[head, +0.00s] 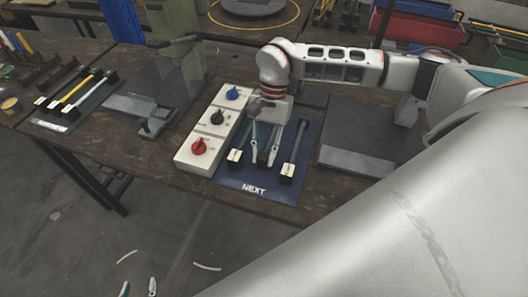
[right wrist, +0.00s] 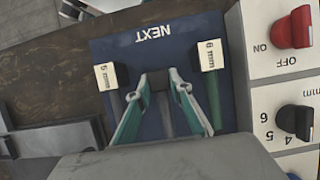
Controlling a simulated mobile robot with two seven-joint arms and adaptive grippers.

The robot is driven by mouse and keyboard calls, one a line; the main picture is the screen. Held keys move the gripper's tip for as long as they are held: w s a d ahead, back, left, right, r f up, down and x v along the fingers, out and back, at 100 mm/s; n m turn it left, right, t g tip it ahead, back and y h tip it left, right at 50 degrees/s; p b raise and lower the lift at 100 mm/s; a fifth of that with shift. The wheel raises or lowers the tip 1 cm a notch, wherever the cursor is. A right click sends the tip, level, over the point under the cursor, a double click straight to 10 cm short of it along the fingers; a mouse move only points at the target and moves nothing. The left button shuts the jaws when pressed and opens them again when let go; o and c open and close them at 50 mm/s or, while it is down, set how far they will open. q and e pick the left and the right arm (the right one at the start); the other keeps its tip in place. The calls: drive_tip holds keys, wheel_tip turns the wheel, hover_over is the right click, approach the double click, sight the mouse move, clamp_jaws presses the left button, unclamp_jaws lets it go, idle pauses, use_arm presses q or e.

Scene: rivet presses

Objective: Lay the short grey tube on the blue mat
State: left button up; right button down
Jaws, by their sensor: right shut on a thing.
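The blue mat (head: 248,189), marked NEXT, lies on the wooden table; it also shows in the right wrist view (right wrist: 185,48). My right gripper (head: 264,158) is low over the middle of the mat, its fingers (right wrist: 160,82) closed around a short grey tube (right wrist: 166,117). The tube lies roughly parallel to the tubes on either side. Whether it touches the mat is unclear, and its rear part is hidden by the gripper. My left gripper (head: 138,288) shows only its fingertips, apart, at the bottom edge, away from the mat.
Labelled holders flank the tube: 5 mm (right wrist: 106,76) and 6 mm (right wrist: 210,55), each with a tube. A white box with blue, black and red knobs (head: 200,147) adjoins the mat's left edge. Dark metal bases (head: 355,160) stand right and left. A tool mat (head: 75,100) lies far left.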

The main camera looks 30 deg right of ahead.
sight(269, 142)
idle(0.3)
drive_tip(key=c, duration=1.7)
unclamp_jaws()
drive_tip(key=v, duration=1.2)
